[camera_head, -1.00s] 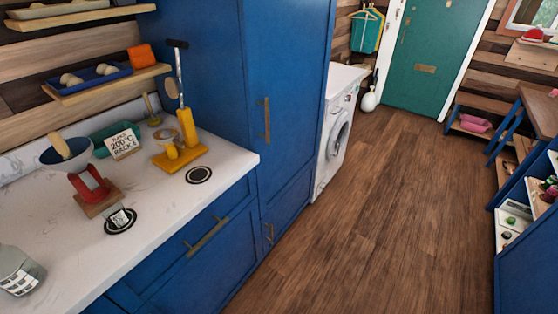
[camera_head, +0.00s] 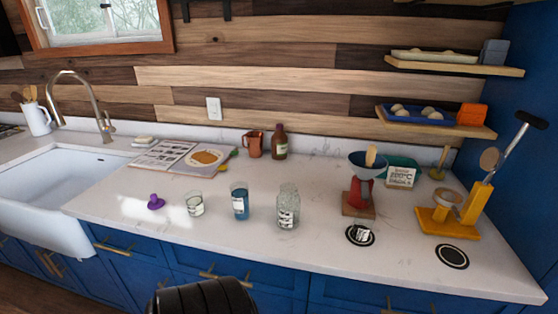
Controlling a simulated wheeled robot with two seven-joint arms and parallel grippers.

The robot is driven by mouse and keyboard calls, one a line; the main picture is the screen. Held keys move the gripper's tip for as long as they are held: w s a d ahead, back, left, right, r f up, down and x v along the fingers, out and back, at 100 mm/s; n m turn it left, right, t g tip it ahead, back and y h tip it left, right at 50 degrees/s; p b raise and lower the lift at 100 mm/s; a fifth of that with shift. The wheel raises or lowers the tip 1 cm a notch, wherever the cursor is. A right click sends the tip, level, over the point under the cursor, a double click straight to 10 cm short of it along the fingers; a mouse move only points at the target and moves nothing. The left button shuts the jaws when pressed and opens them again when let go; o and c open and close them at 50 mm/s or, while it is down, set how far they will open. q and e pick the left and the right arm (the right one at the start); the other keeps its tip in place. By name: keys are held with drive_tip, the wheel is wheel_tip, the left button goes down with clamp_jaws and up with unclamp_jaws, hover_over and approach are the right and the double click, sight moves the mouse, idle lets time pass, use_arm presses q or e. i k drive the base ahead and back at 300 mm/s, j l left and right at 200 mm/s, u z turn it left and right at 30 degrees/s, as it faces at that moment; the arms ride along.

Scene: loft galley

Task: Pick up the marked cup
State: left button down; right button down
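Several clear vessels stand in a row on the white counter (camera_head: 300,240). A short glass (camera_head: 195,204) with a pale label is on the left, a taller glass (camera_head: 240,202) with blue contents and a label is beside it, and a clear jar (camera_head: 288,206) with a printed label is to its right. A small clear item (camera_head: 361,234) with a black-and-white code stands on a dark ring under the red scale. Which one is the marked cup I cannot tell for certain. Neither gripper shows; only a dark rounded part, probably my own, shows at the bottom.
A red scale with a bowl (camera_head: 360,190) and a yellow press (camera_head: 450,215) stand on the right. A second dark ring (camera_head: 452,256) lies empty near the front edge. A purple knob (camera_head: 155,202) and a white sink (camera_head: 60,190) are on the left.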

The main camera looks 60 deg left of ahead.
sight(364, 221)
drive_tip(key=u, duration=1.9)
